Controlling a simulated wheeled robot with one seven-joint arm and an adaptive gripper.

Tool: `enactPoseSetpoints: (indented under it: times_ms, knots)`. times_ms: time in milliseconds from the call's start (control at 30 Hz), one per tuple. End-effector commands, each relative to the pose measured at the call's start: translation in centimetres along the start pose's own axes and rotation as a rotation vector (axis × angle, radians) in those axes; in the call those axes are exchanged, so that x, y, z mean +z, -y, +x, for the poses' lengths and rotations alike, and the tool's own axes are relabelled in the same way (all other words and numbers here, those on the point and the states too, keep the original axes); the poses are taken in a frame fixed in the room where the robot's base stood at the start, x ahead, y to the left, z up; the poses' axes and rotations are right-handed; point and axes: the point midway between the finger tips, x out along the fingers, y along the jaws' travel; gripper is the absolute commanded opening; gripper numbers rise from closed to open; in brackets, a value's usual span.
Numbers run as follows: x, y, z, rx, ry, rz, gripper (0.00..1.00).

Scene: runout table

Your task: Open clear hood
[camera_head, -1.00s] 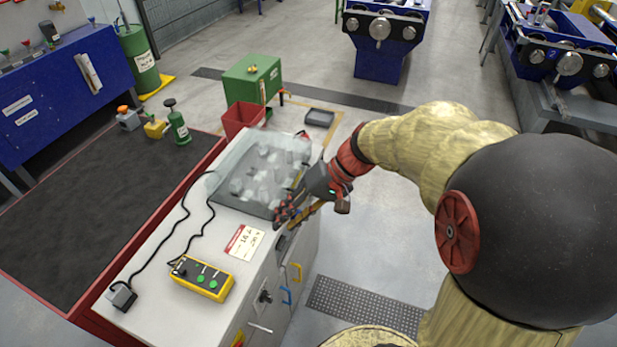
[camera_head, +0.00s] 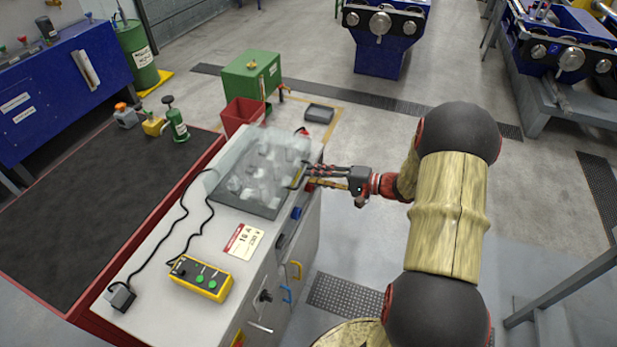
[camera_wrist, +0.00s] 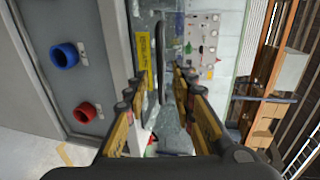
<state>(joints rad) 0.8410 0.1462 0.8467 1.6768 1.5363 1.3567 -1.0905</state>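The clear hood (camera_head: 256,178) is a see-through box with pale shapes showing through it, on the back end of the white-topped cabinet (camera_head: 165,245). It looks closed. In the wrist view a yellow label (camera_wrist: 143,62) lies along the hood's front edge, beside a dark bar-like handle (camera_wrist: 162,55). My gripper (camera_head: 312,177) is at the hood's right side, pointing left toward it. In the wrist view my gripper (camera_wrist: 155,88) has its fingers spread apart, with the handle showing between them. I cannot tell whether any finger touches it.
A yellow control box (camera_head: 201,278) with a black cable sits on the cabinet's near end. Blue (camera_wrist: 64,55) and red (camera_wrist: 85,112) round knobs stick out of the cabinet's side. A red bin (camera_head: 241,115) and green box (camera_head: 252,75) stand behind. The floor to the right is open.

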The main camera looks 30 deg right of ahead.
Motion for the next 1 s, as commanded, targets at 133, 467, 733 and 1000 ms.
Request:
enactPoseSetpoints:
  times_ms: [133, 467, 733, 1000]
  knots:
    - [0.1, -0.1, 1.8, 0.001, 0.002, -0.001, 0.26]
    - [0.0, 0.0, 2.5, 0.001, 0.0, 0.0, 0.26]
    - [0.0, 0.0, 2.5, 0.001, 0.001, 0.0, 0.14]
    - [0.0, 0.0, 2.5, 0.001, 0.001, 0.0, 0.0]
